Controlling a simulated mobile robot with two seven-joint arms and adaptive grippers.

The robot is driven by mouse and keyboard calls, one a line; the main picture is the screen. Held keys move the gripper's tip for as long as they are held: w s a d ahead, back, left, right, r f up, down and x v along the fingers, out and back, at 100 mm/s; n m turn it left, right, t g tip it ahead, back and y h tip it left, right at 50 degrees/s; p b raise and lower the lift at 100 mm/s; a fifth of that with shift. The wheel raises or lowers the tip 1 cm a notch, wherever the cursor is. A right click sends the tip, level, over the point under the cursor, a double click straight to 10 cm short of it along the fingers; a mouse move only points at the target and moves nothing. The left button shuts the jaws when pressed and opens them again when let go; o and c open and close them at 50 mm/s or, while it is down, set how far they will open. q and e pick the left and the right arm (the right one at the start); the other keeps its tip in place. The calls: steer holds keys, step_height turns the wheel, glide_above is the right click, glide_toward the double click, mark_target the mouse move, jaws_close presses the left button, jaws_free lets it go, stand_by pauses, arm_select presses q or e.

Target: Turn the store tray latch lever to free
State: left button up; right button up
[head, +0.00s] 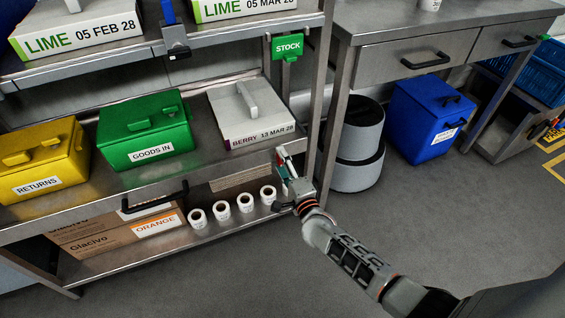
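A blue lever (168,12) stands upright at the upper shelf's front edge, above a dark grey latch block (178,50). It sits between two white lids, LIME 05 FEB 28 (80,35) and LIME 05 MAR 28 (238,8). The lever's top is cut off by the picture's edge. My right gripper (283,168) is at the lower right front of the shelf unit, below and right of the lever and well apart from it. Its fingers are small and seen at an angle, so I cannot tell whether they are open or shut. My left gripper is not in view.
The middle shelf holds a yellow RETURNS box (38,160), a green GOODS IN box (148,128) and a BERRY box (248,112). White rolls (222,210) and an ORANGE carton (110,230) are below. A STOCK sign (288,46) hangs on the right post. Floor at front is clear.

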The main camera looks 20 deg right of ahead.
steer(key=s, duration=0.7)
steer(key=shift+s, duration=0.3)
steer(key=shift+d, duration=0.1)
stand_by(0.4)
